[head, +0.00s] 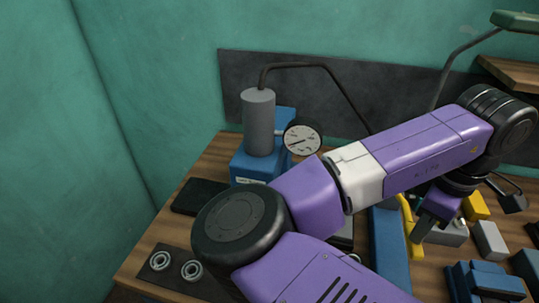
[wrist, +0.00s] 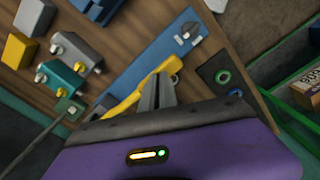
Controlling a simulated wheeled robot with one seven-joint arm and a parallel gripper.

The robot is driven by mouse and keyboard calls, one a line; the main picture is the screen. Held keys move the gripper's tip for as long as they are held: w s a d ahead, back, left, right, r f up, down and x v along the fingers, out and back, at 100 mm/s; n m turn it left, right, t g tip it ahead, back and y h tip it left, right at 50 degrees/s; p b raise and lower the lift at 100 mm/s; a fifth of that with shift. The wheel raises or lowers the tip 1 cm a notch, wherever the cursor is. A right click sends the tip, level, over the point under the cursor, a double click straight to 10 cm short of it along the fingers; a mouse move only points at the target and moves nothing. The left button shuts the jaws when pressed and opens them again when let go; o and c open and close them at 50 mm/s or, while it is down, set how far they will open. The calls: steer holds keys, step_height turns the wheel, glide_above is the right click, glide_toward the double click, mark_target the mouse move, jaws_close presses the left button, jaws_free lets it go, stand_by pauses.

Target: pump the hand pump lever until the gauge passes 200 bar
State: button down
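The hand pump, with a blue body (head: 250,165) and a grey cylinder (head: 258,122), stands at the back left in the head view. Its round white gauge (head: 303,140) has a dark needle; the numbers are too small to read. My purple arm crosses in front, hiding the pump's lower right side. I cannot make out the pump lever for certain. My gripper (head: 421,230) is right of the pump, pointing down, beside a yellow bar (head: 408,222). In the wrist view my gripper's fingers (wrist: 156,78) are together, overlapping the yellow bar (wrist: 128,103). I see no clear grip on it.
A long blue bar (head: 390,250) lies on the wooden bench near the yellow bar. Blue, grey and yellow blocks (head: 475,207) crowd the right. A dark plate with rings (head: 190,270) lies front left. A dark hose (head: 330,72) arches from the cylinder behind the gauge.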

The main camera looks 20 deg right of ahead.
mark_target(410, 245)
step_height(410, 245, down, 6)
steer(key=shift+r+b, duration=0.25)
steer(key=shift+b, duration=0.8)
step_height(410, 245, up, 8)
steer(key=p, duration=0.9)
steer(key=shift+r, duration=0.15)
step_height(410, 245, down, 8)
steer(key=b, duration=0.4)
steer(key=shift+f, duration=0.2)
step_height(410, 245, up, 6)
steer(key=p, duration=0.5)
steer(key=shift+f+p, duration=0.1)
steer(key=shift+p, duration=0.25)
steer(key=shift+r, duration=1.2)
